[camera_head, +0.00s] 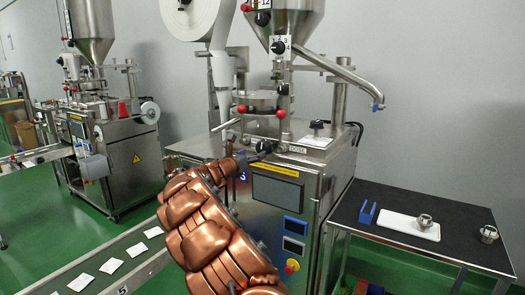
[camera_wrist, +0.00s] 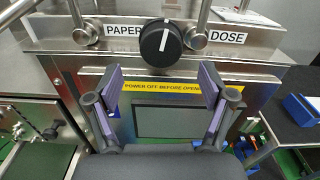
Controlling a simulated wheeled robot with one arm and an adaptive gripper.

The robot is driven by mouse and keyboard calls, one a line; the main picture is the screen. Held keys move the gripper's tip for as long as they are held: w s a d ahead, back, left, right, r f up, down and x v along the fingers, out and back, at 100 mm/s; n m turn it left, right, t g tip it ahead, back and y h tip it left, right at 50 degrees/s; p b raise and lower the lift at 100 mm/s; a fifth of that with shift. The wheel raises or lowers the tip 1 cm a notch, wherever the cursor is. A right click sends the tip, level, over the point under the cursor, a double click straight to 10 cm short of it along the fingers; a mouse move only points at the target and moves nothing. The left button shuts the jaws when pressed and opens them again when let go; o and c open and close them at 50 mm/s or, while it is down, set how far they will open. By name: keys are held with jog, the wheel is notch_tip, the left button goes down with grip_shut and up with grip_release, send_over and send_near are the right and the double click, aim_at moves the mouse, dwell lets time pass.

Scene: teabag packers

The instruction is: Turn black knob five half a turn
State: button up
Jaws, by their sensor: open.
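The black knob (camera_wrist: 160,42) is on the steel front panel between the labels PAPER and DOSE in the wrist view. Its white pointer line is nearly upright, with the top leaning slightly right. No number shows on the knob. My gripper (camera_wrist: 162,88) is open and empty, with its two purple-grey fingers spread below the knob in the picture and apart from it. In the head view my gripper (camera_head: 262,150) is at the machine's upper front edge, left of the DOSE label. It largely hides the knob there.
Steel levers stand left and right of the knob. A dark screen (camera_wrist: 172,121) sits below a yellow warning strip (camera_wrist: 170,87). A black side table (camera_head: 380,207) with a white tray (camera_head: 408,226) and metal parts stands at the right. A belt with white packets (camera_head: 112,265) runs at lower left.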

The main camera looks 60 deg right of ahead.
aim_at(261, 149)
jog(key=d, duration=0.6)
jog(key=shift+w+r+p, duration=0.1)
jog(key=shift+p, duration=0.3)
jog(key=shift+d, duration=0.45)
jog(key=c, duration=1.2)
